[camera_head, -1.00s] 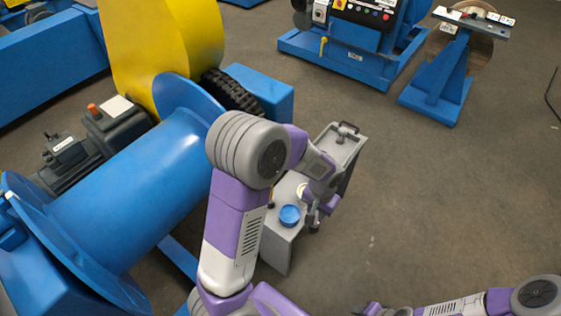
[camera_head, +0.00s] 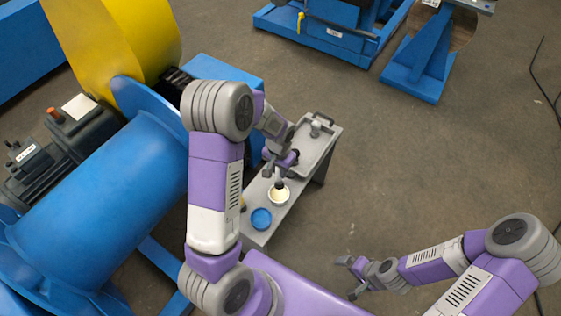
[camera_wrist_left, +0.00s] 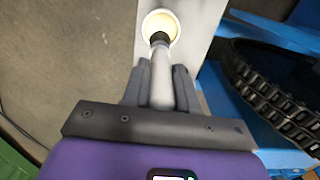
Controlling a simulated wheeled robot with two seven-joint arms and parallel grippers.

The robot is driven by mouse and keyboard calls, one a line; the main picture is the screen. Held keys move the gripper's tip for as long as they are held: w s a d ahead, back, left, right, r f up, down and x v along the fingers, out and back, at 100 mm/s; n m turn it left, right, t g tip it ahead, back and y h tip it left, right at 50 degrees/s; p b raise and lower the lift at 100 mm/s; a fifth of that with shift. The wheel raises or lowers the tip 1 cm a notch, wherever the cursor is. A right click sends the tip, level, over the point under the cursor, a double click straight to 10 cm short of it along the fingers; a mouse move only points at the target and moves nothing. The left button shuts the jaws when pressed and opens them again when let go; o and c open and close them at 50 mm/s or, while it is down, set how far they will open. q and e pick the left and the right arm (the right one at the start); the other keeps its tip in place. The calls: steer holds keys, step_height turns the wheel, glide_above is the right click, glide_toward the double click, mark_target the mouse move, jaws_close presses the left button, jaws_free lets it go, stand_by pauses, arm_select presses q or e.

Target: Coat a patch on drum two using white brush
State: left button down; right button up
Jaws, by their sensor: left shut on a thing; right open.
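My left gripper (camera_head: 279,170) is shut on the pale handle of a brush (camera_wrist_left: 163,80). The brush points down, and its dark tip (camera_wrist_left: 159,39) is at the mouth of a round white pot (camera_wrist_left: 172,22) with cream paint inside. I cannot tell how deep the tip reaches. In the head view the pot (camera_head: 279,200) stands on a grey bench beside the blue drum. The large blue drum (camera_head: 100,195) lies at the left; no number shows on it. My right gripper (camera_head: 353,277) is open and empty over the floor at the lower middle.
The grey bench (camera_head: 262,236) also bears a blue round lid (camera_head: 261,218) and a grey tray (camera_head: 311,150) with a handle. A yellow guard (camera_head: 115,35) and a dark motor (camera_head: 72,135) stand by the drum. Open floor (camera_head: 430,150) lies to the right.

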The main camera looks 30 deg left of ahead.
mark_target(279, 179)
arm_select(q)
steer(key=shift+s+a+f, duration=0.1)
steer(key=shift+a+f, duration=0.05)
steer(key=shift+a, duration=0.05)
steer(key=shift+f+b, duration=0.6)
steer(key=shift+f, duration=0.05)
steer(key=shift+f+b, duration=1.75)
steer(key=shift+f, duration=0.55)
steer(key=shift+d+f+b, duration=0.1)
steer(key=shift+f+b, duration=0.35)
steer(key=shift+f, duration=0.1)
steer(key=shift+r+p, duration=2.7)
steer(key=shift+r, duration=0.85)
